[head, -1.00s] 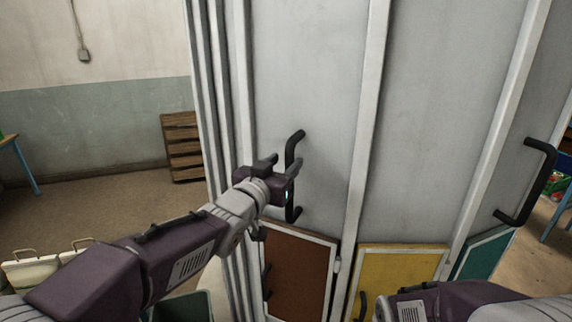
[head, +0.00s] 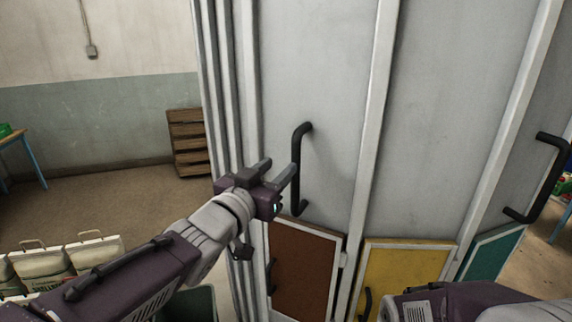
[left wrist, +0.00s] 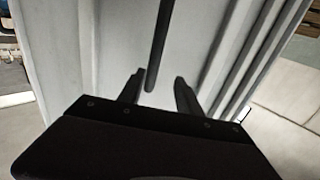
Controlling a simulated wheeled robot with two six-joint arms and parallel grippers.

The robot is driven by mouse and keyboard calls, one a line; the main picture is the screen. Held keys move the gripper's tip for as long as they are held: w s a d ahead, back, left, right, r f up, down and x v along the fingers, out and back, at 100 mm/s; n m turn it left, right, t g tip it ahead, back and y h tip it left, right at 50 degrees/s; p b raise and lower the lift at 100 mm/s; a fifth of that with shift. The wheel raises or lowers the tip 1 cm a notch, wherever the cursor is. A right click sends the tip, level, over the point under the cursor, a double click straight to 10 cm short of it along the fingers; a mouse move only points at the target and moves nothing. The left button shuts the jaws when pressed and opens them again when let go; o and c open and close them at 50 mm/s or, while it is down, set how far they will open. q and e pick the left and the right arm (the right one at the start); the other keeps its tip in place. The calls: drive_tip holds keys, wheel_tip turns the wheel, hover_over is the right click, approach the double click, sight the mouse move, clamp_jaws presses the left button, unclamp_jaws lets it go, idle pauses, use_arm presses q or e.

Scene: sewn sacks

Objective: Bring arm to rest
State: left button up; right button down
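My left gripper (head: 277,172) is in front of the grey cabinet's left panel (head: 320,80), close to the black bar handle (head: 298,165). Its two fingers are spread apart with nothing between them in the head view. In the left wrist view the open fingers (left wrist: 157,90) point at the panel, and the handle (left wrist: 159,45) ends just beyond and between their tips. The handle looks clear of the fingers, though the gap is hard to judge. My right arm (head: 470,300) shows at the lower right of the head view; its gripper is out of view.
Low brown (head: 303,270), yellow (head: 408,275) and teal (head: 492,252) doors line the cabinet's bottom. A second black handle (head: 540,180) is at the right. Sewn sacks (head: 62,262) stand at the lower left. A wooden rack (head: 187,140) stands by the wall. Open floor lies at left.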

use_arm(q)
drive_tip(key=s+a+f+n+g+y, duration=0.15)
drive_tip(key=a+f, duration=0.25)
drive_tip(key=f, duration=0.5)
drive_tip(key=s+a+f+n+g+y, duration=0.1)
drive_tip(key=a+f+n+g+y, duration=0.15)
drive_tip(key=a+f, duration=0.45)
drive_tip(key=s+a+f+n+g+y, duration=0.1)
drive_tip(key=a+f+g+y, duration=0.15)
drive_tip(key=f, duration=0.85)
drive_tip(key=s+f+g, duration=0.4)
drive_tip(key=s, duration=0.4)
drive_tip(key=s+a+f+g, duration=0.1)
drive_tip(key=s+f+g, duration=0.3)
drive_tip(key=s, duration=0.3)
drive_tip(key=shift+s+f+g+y+p, duration=0.35)
drive_tip(key=shift+s+f+p, duration=0.1)
drive_tip(key=shift+f, duration=0.25)
drive_tip(key=shift+w, duration=0.1)
